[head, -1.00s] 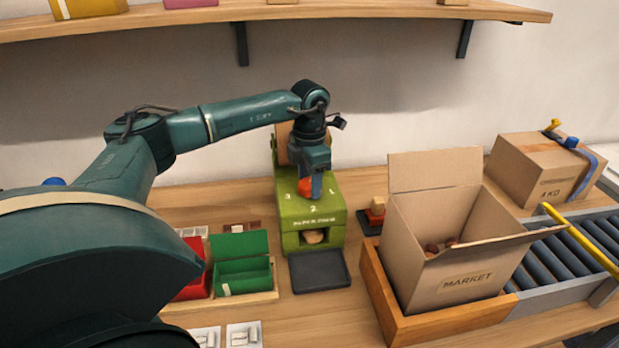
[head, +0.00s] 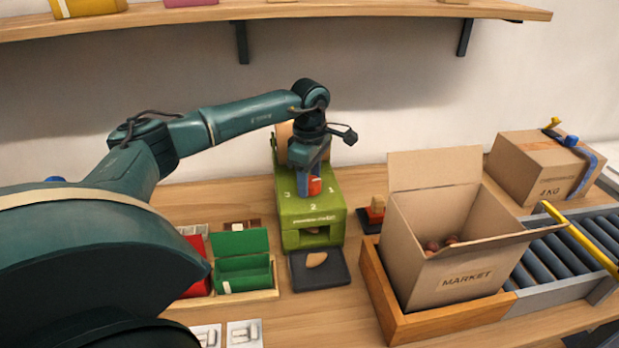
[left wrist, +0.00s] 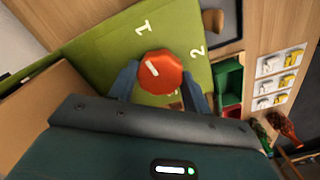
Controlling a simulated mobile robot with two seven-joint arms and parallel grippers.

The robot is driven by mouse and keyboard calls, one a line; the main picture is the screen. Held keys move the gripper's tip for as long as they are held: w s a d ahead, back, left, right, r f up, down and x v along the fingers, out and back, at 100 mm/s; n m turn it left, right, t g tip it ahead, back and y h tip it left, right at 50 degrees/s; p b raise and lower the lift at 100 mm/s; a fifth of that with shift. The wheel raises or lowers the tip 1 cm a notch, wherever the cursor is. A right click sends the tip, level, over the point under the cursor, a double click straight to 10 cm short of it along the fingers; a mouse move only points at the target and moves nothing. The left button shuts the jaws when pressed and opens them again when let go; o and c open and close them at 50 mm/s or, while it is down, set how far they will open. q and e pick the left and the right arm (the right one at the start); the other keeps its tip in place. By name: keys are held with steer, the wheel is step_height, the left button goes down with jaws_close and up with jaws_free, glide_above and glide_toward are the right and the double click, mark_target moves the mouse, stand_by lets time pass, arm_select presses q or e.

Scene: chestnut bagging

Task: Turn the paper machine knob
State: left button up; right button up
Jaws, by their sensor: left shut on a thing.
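The green paper machine (head: 312,217) stands on the table with the numbers 3, 2 and 1 on its top. Its red knob (head: 315,186) shows between my fingers, and in the left wrist view the knob (left wrist: 160,72) has a white mark. My left gripper (head: 309,188) points down over the machine's top and is shut on the knob; its blue fingers sit on either side of it in the left wrist view. A brown paper piece (head: 316,259) lies on the dark tray (head: 320,279) in front of the machine's opening. My right gripper is not in view.
An open cardboard box (head: 455,235) marked MARKET, with chestnuts inside, stands in a wooden frame at right. A roller conveyor (head: 560,255) and a taped box (head: 540,170) lie beyond. A green open bin (head: 242,265) is left of the tray.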

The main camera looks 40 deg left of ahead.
mark_target(310, 182)
arm_select(q)
steer(key=shift+w+m, duration=0.1)
steer(key=shift+m, duration=0.7)
steer(key=o, duration=1)
steer(key=shift+c, duration=0.2)
step_height(310, 182, up, 13)
steer(key=b, duration=0.1)
steer(key=shift+r, duration=0.15)
